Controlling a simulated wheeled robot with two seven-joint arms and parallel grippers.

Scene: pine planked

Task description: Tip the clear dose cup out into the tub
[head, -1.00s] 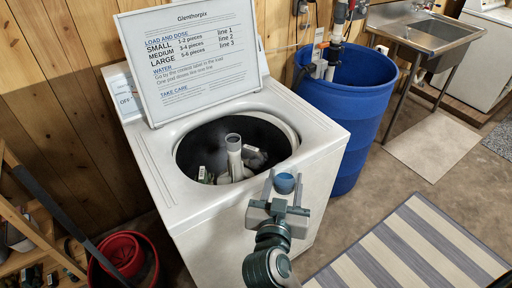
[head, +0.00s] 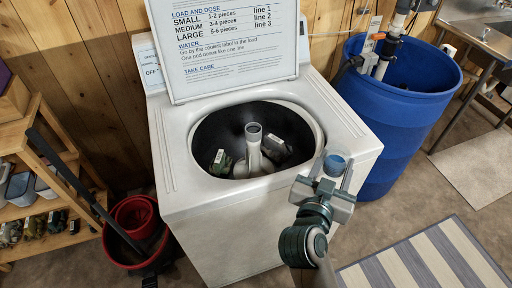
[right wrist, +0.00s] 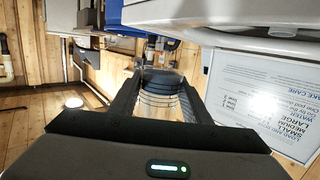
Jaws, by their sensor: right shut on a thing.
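My right gripper (head: 334,172) is shut on the clear dose cup (head: 336,162), which looks upright and shows blue inside. In the right wrist view the cup (right wrist: 160,95) is between the two fingers, with dark lines around its wall. The open washer's dark tub (head: 210,132) lies to the left of the cup in the head view. The cup appears over the washer's front right rim, outside the tub opening. A grey agitator (head: 253,147) stands in the tub with several dark greenish bundles around it. My left gripper is out of view.
The raised lid (head: 235,65) carries a printed dosing sign at the back of the white washer (head: 185,185). A blue barrel (head: 395,120) with pipes stands right of it. A red bucket (head: 135,217) and wooden shelves (head: 40,165) are at left. A striped rug (head: 430,260) lies at right.

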